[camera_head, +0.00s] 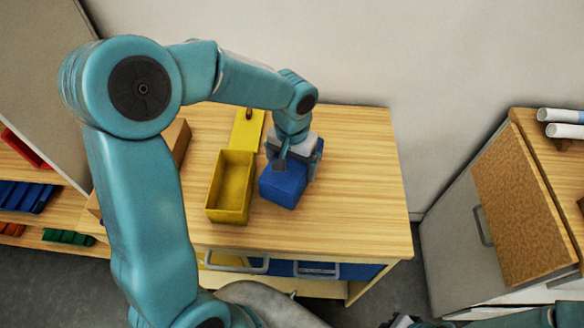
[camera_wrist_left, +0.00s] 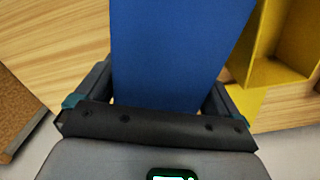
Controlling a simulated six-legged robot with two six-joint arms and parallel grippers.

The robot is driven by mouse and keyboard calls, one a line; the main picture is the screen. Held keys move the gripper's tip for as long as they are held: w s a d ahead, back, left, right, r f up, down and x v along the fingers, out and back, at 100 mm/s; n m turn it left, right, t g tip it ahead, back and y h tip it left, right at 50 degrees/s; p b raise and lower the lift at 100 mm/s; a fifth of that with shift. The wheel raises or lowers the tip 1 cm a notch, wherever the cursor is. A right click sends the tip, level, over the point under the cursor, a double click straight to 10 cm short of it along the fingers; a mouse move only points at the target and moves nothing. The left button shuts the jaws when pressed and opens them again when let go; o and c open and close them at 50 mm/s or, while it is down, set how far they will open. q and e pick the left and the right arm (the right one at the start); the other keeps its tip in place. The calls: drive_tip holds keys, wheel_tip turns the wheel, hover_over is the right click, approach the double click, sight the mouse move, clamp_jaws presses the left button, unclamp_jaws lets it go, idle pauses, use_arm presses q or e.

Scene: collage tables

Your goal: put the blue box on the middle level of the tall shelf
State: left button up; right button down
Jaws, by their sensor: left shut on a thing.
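The blue box (camera_head: 284,184) is at the middle of the wooden table, just right of an open yellow box. In the left wrist view the blue box (camera_wrist_left: 180,45) fills the space between the two fingers. My left gripper (camera_head: 291,160) comes down from above and is shut on the blue box. I cannot tell whether the box touches the tabletop. A wooden shelf (camera_head: 62,212) with several levels stands at the left edge, partly cut off by the frame. Part of my right arm shows at the bottom right; its fingers cannot be made out.
The open yellow box (camera_head: 231,187) stands close beside the blue one, its yellow lid (camera_head: 246,129) behind it. Bins, including a blue one (camera_head: 25,196) and a green one (camera_head: 68,237), occupy the left shelf. The table's right side (camera_head: 362,190) is clear. A cabinet (camera_head: 465,235) stands at right.

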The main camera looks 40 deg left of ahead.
use_arm(q)
drive_tip(key=shift+f, duration=1.35)
drive_tip(key=shift+f+b, duration=0.2)
drive_tip(key=shift+b, duration=0.1)
drive_tip(key=o, duration=0.7)
drive_tip(key=shift+r, duration=0.1)
